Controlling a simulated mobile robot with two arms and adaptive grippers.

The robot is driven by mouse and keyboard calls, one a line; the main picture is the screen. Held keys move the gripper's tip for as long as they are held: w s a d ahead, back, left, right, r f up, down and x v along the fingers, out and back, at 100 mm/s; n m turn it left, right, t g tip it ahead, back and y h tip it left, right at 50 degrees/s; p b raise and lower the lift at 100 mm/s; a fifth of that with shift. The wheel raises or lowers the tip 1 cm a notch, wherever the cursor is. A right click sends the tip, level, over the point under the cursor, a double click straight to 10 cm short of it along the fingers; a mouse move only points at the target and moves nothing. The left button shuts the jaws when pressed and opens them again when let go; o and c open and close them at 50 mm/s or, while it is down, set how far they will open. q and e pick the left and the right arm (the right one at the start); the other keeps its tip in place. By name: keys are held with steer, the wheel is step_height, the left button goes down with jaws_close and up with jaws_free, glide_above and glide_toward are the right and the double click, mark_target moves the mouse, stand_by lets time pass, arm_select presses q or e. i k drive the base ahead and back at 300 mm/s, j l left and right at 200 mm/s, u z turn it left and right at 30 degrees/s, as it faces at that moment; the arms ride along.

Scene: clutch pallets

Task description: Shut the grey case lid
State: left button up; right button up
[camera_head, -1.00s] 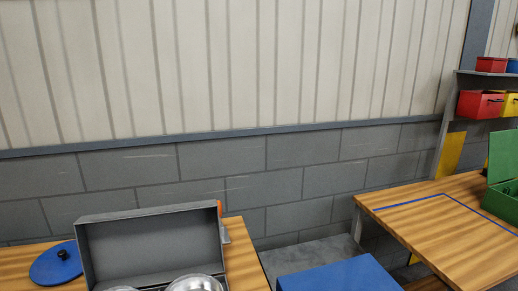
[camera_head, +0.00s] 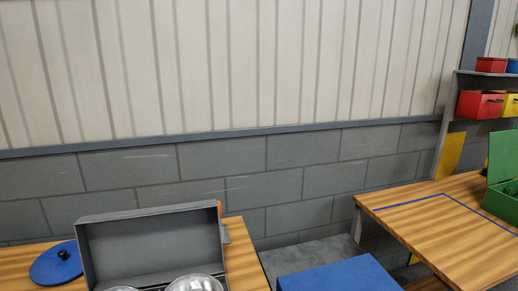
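The grey case (camera_head: 151,246) stands on the wooden table at the lower left. Its lid is up, standing roughly upright at the back, with its inside facing me. Two round shiny metal things show in the case at the bottom edge of the picture, the right one (camera_head: 194,284) larger in view. The front of the case is cut off by the frame. Neither of my grippers is in view.
A blue round lid with a black knob (camera_head: 60,264) lies left of the case. An orange-and-grey item (camera_head: 223,222) is partly hidden behind its right side. A blue box (camera_head: 338,275) stands between the tables. A green open case (camera_head: 497,190) is on the right table (camera_head: 420,225).

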mark_target(141, 248)
steer(key=j+u, duration=0.1)
steer(key=u, duration=0.8)
steer(key=i+l, duration=0.05)
